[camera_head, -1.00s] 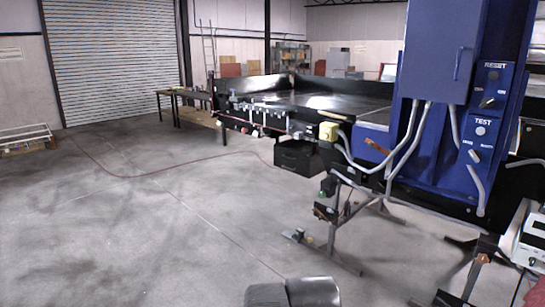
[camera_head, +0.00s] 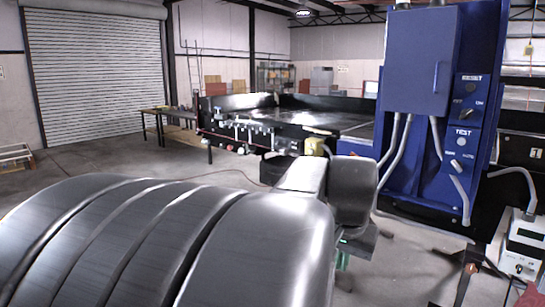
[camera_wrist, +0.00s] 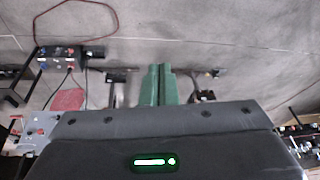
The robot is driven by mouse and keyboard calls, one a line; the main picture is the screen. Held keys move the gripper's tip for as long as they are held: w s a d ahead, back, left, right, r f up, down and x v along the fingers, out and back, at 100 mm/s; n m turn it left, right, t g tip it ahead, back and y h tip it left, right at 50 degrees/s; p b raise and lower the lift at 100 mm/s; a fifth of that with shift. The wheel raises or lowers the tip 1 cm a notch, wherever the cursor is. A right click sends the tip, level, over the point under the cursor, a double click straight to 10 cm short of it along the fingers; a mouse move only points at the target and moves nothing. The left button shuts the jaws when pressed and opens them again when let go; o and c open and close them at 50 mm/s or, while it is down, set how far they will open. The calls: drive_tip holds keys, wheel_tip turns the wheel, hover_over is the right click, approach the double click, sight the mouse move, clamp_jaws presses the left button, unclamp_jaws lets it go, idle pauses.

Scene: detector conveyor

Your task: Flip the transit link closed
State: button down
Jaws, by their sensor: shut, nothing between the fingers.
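My gripper (camera_wrist: 163,84) shows in the wrist view as two green fingers closed against each other, with nothing seen between them. In the head view my arm fills the lower left, and a bit of the green fingers (camera_head: 343,262) shows below my wrist, in front of the blue machine. I cannot make out the transit link for certain in either view. The black conveyor (camera_head: 255,128) with a row of small fittings along its side stands behind my arm. A yellow block (camera_head: 314,145) sits at its right end. My wrist hides part of the conveyor's lower side.
The blue cabinet (camera_head: 418,60) with knobs and grey hoses rises right of my wrist. A white instrument box (camera_head: 525,245) stands at the lower right. A table (camera_head: 168,118) is at the back left. The wrist view shows a small box with cables (camera_wrist: 57,57) and open floor.

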drive_tip(key=w+d+r+m+h, duration=0.1)
drive_tip(key=d+r+m, duration=0.3)
drive_tip(key=d+r, duration=0.5)
drive_tip(key=shift+w+d+r+t+b, duration=0.35)
drive_tip(key=shift+r+t+b, duration=0.1)
drive_tip(key=shift+r, duration=0.2)
